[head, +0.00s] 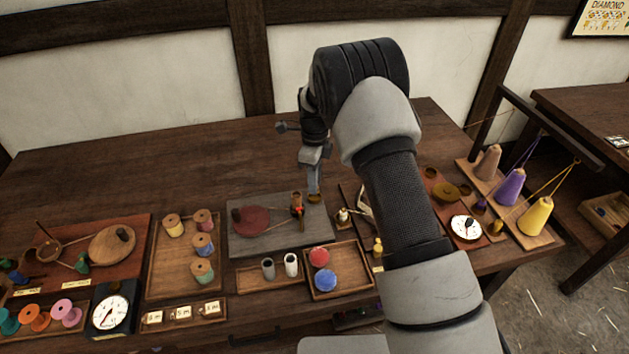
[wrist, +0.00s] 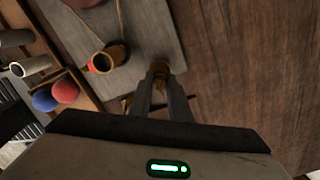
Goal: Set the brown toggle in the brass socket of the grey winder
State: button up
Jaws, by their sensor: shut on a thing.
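The grey winder (head: 280,243) is a grey board on the table with a dark red disc (head: 252,221) on it. My gripper (head: 314,186) points down over its right end, fingers close together. In the wrist view, my gripper (wrist: 160,78) is shut on a small brown piece, which looks like the brown toggle (wrist: 158,88), mostly hidden by the fingers. A brass-coloured round piece, apparently the socket (head: 314,198), shows right under the fingertips in the head view. I cannot tell whether the toggle is inside it or just above.
A brown cylinder with red-orange on it (head: 297,204) stands on the board, left of my gripper. A tray with a red ball (head: 319,257) and a blue ball (head: 325,280) lies in front. A spool tray (head: 158,285) stands left. The table behind the winder is clear.

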jog(key=shift+f, duration=0.15)
dwell(0.3)
jog(key=shift+f+b, duration=0.6)
jog(key=shift+f, duration=0.2)
jog(key=shift+f, duration=0.1)
jog(key=o, duration=1.3)
jog(key=shift+r+p, duration=2.1)
jog(key=shift+r, duration=1.95)
